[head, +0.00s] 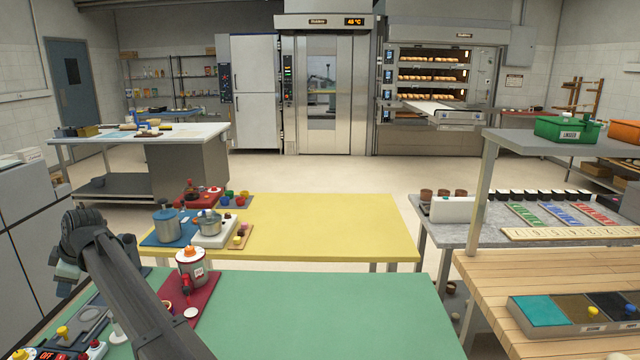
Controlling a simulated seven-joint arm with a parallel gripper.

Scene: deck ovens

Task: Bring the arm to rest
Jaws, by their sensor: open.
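My arm (140,295) rises from the bottom edge toward the left and bends at a dark joint at its upper end. My gripper (66,272) seems to hang just below this joint, at the left edge of the green table (330,305). It is small and partly hidden by the arm, but is open, and I see nothing held in it.
A control panel with coloured buttons (62,332) sits at lower left. A wooden bench (560,265) stands at right. The green table's middle is clear.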

